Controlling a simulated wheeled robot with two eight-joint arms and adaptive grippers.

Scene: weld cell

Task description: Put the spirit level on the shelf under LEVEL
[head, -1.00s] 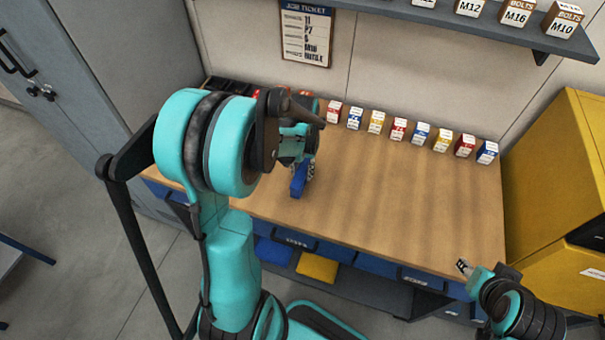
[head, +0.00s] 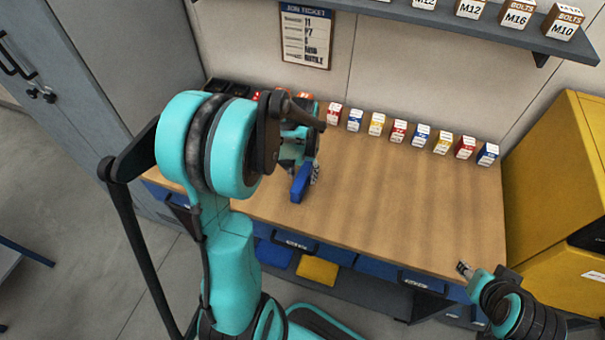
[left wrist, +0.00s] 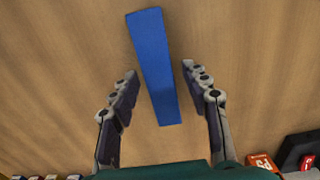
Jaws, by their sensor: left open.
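The spirit level is a plain blue bar (head: 301,183) on the wooden workbench, left of its middle. It also shows in the left wrist view (left wrist: 153,62), lying lengthwise between the fingers. My left gripper (head: 307,172) is open, with one finger on either side of the bar and gaps between; in the head view my arm partly hides it. My right gripper (head: 464,268) is at the bench's front right corner, small in view, and its jaw opening is unclear. An upper shelf (head: 440,18) shows at the back; no LEVEL label is readable.
Small coloured boxes (head: 398,131) line the back of the workbench (head: 400,200). Labelled bolt boxes (head: 516,14) stand on the upper shelf. A yellow cabinet (head: 545,180) stands at the right and a grey cabinet (head: 110,60) at the left. The bench middle is clear.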

